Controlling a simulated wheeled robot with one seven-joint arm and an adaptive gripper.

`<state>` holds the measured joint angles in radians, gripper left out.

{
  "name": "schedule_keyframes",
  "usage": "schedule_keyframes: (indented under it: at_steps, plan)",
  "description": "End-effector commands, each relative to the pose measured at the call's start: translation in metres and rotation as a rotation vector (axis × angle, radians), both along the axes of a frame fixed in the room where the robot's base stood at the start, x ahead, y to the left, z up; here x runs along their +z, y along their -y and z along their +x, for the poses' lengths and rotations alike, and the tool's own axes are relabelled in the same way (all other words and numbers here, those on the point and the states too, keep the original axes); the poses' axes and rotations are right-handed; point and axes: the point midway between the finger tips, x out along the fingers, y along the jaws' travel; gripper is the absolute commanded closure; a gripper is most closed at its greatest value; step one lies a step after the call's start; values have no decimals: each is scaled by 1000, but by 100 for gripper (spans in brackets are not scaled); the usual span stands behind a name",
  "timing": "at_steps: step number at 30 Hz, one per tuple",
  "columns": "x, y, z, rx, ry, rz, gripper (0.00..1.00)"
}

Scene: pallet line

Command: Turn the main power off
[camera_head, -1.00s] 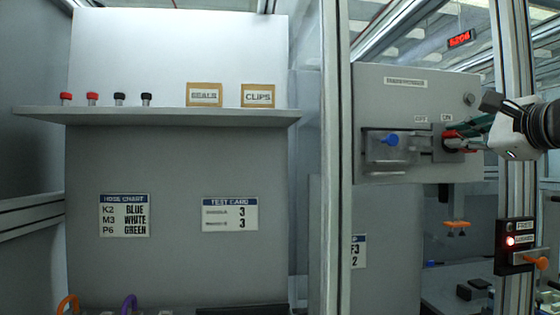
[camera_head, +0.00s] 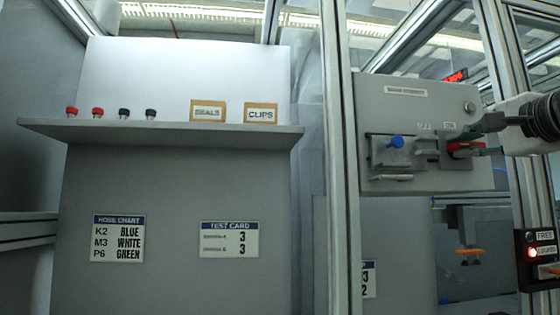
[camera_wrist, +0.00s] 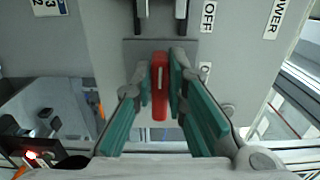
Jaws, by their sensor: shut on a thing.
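The grey power box (camera_head: 425,95) hangs on the frame at the right in the head view. Its red switch handle (camera_head: 466,151) is at the ON label (camera_head: 449,125), with the OFF label (camera_head: 424,126) to its left. In the wrist view the red handle (camera_wrist: 159,92) stands between the teal fingers. My gripper (camera_head: 456,143) reaches in from the right and is shut on the handle; its fingertips (camera_wrist: 160,72) flank it. The OFF label (camera_wrist: 208,17) also shows there. The fingers hide part of the switch.
A blue knob (camera_head: 396,142) sits on a grey fitting (camera_head: 390,158) left of the handle. An upright post (camera_head: 341,160) stands left of the box. A red lamp (camera_head: 533,253) is lit by the LOCKED label. A shelf (camera_head: 165,133) with caps and signs is at the left.

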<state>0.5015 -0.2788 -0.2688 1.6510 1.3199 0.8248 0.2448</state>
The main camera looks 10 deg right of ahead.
Motion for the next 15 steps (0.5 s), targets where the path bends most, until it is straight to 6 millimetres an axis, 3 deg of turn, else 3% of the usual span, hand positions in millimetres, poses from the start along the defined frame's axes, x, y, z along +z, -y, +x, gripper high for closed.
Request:
schedule_keyframes:
  at_steps: [10, 11, 12, 13, 15]
  plan:
    - [-2, 0, 1, 0, -4, -4, 100]
    - [-2, 0, 1, 0, -4, -4, 82]
    - [-2, 0, 1, 0, -4, -4, 73]
    - [-2, 0, 1, 0, -4, -4, 67]
    - [-1, 0, 1, 0, -3, -3, 67]
